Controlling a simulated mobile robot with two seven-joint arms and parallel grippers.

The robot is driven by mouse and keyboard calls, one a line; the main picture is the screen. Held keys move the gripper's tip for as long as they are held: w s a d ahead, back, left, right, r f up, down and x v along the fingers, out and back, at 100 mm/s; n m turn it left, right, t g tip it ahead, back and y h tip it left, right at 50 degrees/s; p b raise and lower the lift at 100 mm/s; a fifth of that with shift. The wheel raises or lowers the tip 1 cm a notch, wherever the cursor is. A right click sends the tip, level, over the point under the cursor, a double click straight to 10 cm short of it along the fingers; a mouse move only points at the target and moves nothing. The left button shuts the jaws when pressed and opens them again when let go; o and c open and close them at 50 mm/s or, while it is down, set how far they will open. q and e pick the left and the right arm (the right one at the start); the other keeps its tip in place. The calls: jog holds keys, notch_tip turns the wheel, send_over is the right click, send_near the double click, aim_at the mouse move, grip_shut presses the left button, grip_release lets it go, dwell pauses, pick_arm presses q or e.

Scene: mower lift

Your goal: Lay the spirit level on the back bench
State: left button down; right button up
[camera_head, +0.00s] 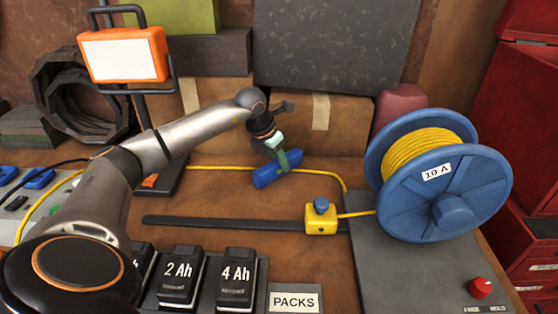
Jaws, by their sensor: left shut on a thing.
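A short blue bar, which I take to be the spirit level (264,178), is in my left gripper (279,160). The gripper comes down from above and is shut around the middle of the bar. The bar tilts in the picture, its right end higher. It is over the brown back bench (225,205), behind the dark flat strip; I cannot tell whether it touches the surface. The fingers cover part of it. My right gripper is not in view.
A blue cable reel (445,195) stands right on a grey panel. A yellow block (320,218) sits on the dark strip (220,223). Battery packs (236,278) are in front. Cardboard boxes (338,128) stand behind, an orange work lamp (124,54) at left. A yellow cable crosses the bench.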

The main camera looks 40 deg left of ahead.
pick_arm(q)
jog(key=shift+f, duration=0.1)
jog(key=c, duration=0.5)
grip_release()
jog(key=v, duration=1.2)
jog(key=shift+w, duration=0.1)
